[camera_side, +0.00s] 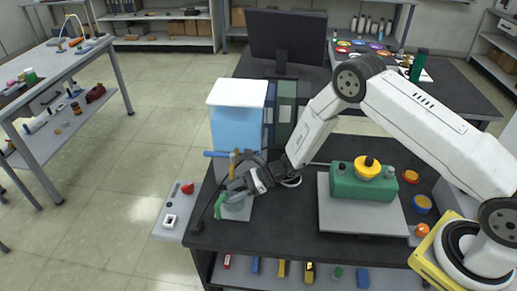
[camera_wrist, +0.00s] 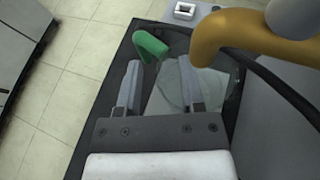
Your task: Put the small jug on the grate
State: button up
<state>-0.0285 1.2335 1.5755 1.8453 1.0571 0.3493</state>
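The small jug (camera_side: 235,203) looks like clear glass with a green handle (camera_side: 219,205) on its left side. It stands on a light square plate at the left end of the dark bench. My gripper (camera_side: 243,188) is low, right at the jug. In the wrist view, my gripper's (camera_wrist: 160,85) two fingers are spread apart. The green handle (camera_wrist: 151,46) lies just beyond the fingertips, and the glass spreads between and behind the fingers to the right. I cannot tell whether a finger touches the glass. I cannot clearly make out a grate.
A blue-and-white box (camera_side: 238,120) and dark binders (camera_side: 285,115) stand behind my gripper. A yellow-brown upright with a blue bar (camera_side: 216,153) is close by; a thick yellow pipe (camera_wrist: 225,35) crosses the wrist view. A green block with a yellow top (camera_side: 362,183) sits on a grey plate.

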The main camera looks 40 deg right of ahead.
jog(key=shift+r, duration=0.15)
jog(key=v, duration=1.2)
jog(key=shift+s, duration=0.1)
dwell(0.6)
jog(key=s+d+r+n+g+h, duration=0.1)
jog(key=s+d+r+n+h, duration=0.2)
jog(key=s+r+n+h, duration=0.3)
jog(key=s+d+r+n+g+h, duration=0.1)
jog(key=s+d+r+n+h, duration=0.2)
jog(key=s+n, duration=0.9)
notch_tip(320, 180, up, 4)
jog(key=n+h, duration=0.3)
jog(key=n, duration=0.1)
jog(key=shift+s+n+g, duration=0.2)
jog(key=shift+n+g, duration=0.1)
